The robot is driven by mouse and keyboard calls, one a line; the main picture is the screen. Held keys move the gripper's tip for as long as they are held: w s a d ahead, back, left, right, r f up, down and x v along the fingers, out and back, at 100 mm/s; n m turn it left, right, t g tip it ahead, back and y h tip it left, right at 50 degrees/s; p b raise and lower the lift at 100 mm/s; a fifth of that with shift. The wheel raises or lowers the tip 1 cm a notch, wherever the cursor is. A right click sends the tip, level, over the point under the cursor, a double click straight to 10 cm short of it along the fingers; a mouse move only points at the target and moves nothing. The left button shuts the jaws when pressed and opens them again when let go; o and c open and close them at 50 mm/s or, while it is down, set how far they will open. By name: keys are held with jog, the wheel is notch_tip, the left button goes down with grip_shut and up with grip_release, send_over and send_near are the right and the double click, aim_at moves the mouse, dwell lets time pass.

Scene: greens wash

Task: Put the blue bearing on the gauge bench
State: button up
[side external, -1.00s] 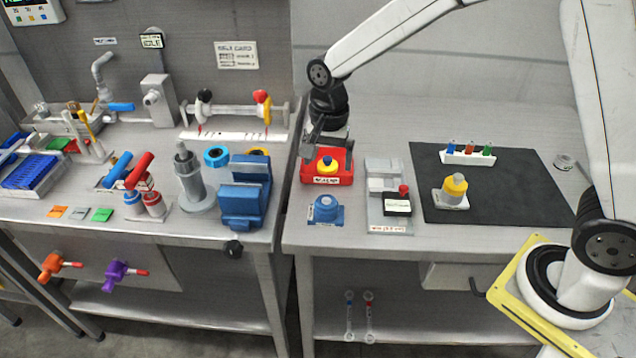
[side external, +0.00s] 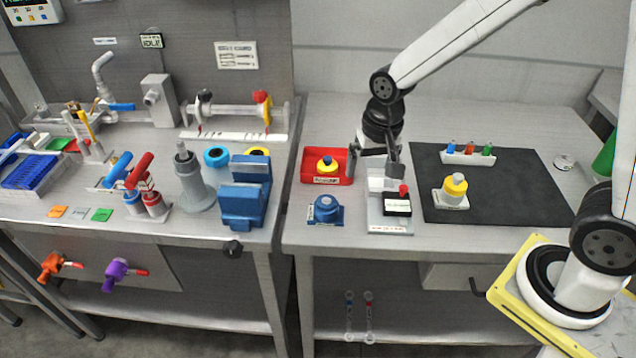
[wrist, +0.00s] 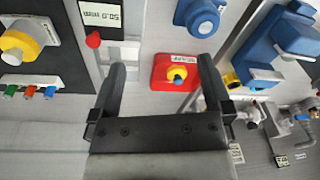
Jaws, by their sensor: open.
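A blue ring (side external: 216,156) that looks like a bearing lies on the left bench, behind the blue vise (side external: 243,200). A blue round-topped piece (side external: 326,208) on a blue base stands at the front of the right bench; it also shows in the wrist view (wrist: 203,20). The right bench (side external: 345,238) carries a grey gauge (side external: 390,220); its display in the wrist view (wrist: 100,15) seems to read 50.0 mm. My gripper (side external: 378,160) is open and empty above the back of the gauge. In the wrist view my gripper (wrist: 161,66) has its fingers apart with nothing between.
A red tray (side external: 342,180) holds a yellow piece (side external: 327,166) with a blue top. A dark mat (side external: 520,200) carries another yellow piece (side external: 454,185) and a white rack (side external: 467,158). A yellow ring (side external: 257,152) lies by the vise. A gap separates the benches.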

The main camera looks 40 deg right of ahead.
jog(key=s+d+f+n+t, duration=0.1)
jog(key=s+d+n, duration=0.2)
jog(key=s+n, duration=0.2)
jog(key=s, duration=0.3)
jog(key=shift+d, duration=0.25)
jog(key=shift+f, duration=0.1)
dwell(0.7)
